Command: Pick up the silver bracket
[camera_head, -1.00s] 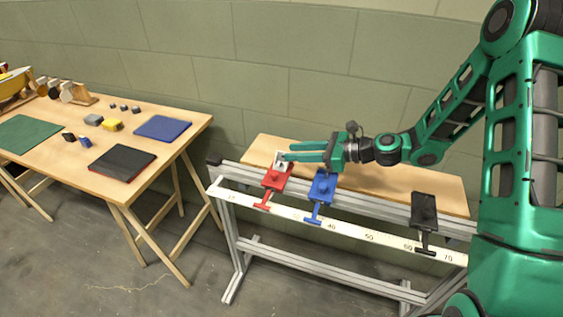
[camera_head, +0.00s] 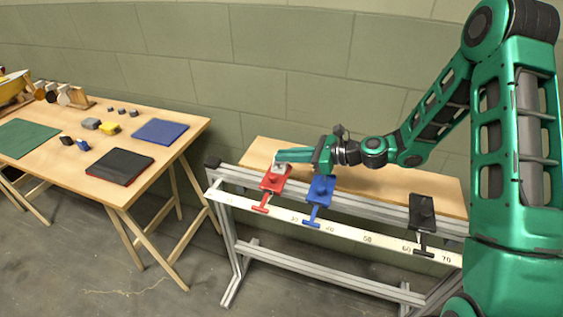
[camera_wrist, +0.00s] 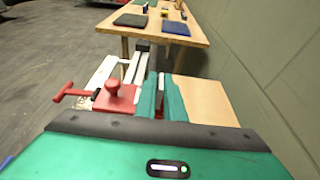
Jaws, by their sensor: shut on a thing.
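My gripper (camera_head: 280,157) is over the red carriage (camera_head: 276,179) at the left end of the rail. Its green fingers are close together in the wrist view (camera_wrist: 160,97), shut on the silver bracket (camera_wrist: 161,82). Only a thin pale strip of the bracket shows between the fingers there. A small pale part of the bracket also shows below the fingertips in the head view (camera_head: 277,165). The bracket is right by the red carriage's back edge. I cannot tell whether it still touches the carriage or the board.
A blue carriage (camera_head: 321,188) and a black carriage (camera_head: 423,212) sit further right on the rail with its white scale (camera_head: 350,234). A wooden board (camera_head: 400,187) lies behind the rail. A table (camera_head: 190,127) with mats and small blocks stands at left, beyond a gap.

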